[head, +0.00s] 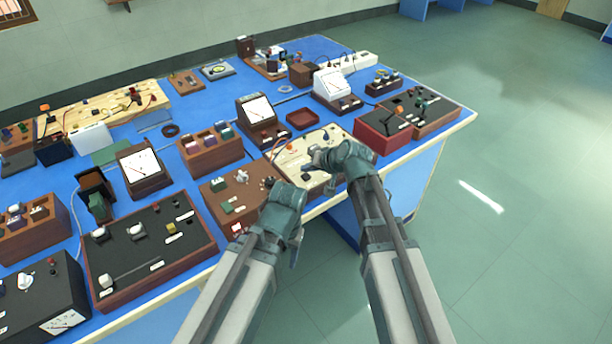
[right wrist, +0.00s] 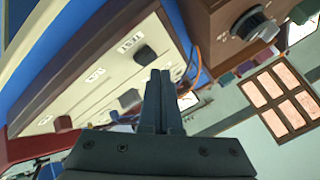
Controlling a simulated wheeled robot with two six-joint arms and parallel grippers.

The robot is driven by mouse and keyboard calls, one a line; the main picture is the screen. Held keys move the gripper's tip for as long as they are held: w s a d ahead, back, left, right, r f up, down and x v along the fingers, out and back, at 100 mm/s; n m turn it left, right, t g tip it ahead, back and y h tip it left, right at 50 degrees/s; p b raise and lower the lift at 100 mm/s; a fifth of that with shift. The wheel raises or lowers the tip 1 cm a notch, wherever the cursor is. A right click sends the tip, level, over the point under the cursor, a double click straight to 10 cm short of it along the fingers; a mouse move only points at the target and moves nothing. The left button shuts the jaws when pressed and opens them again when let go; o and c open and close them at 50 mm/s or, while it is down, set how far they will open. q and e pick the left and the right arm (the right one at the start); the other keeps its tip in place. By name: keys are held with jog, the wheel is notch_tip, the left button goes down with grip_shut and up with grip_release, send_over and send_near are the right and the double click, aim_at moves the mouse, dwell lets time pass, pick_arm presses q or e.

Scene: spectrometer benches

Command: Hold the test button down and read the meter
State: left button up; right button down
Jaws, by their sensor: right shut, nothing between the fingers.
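The cream panel (head: 283,158) lies at the bench's front edge in the head view. In the right wrist view it shows tilted, with a dark round button (right wrist: 146,54) beside a label reading TEST. My right gripper (head: 315,154) is over this panel. In the right wrist view its shut, empty fingers (right wrist: 160,72) end very close to the button; I cannot tell whether they touch it. A meter with a white sloped face (head: 257,109) stands behind the panel; its reading is too small to make out. My left gripper (head: 270,183) is by the brown box; its fingers are mostly hidden.
The brown box (head: 222,187) lies left of the panel and a red-sided box (head: 379,139) right of it. Other meters (head: 333,84) (head: 138,165) stand on the crowded blue bench. The floor at right is clear.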

aim_at(308, 178)
jog(key=shift+f, duration=0.1)
dwell(0.3)
jog(key=shift+f+b, duration=0.3)
jog(key=shift+b, duration=0.15)
jog(key=shift+f+b, duration=0.45)
dwell(0.5)
jog(key=shift+r, duration=0.1)
dwell(2.1)
jog(key=shift+r+p, duration=0.8)
jog(key=shift+p, duration=0.1)
notch_tip(308, 178, up, 5)
jog(key=p, duration=0.5)
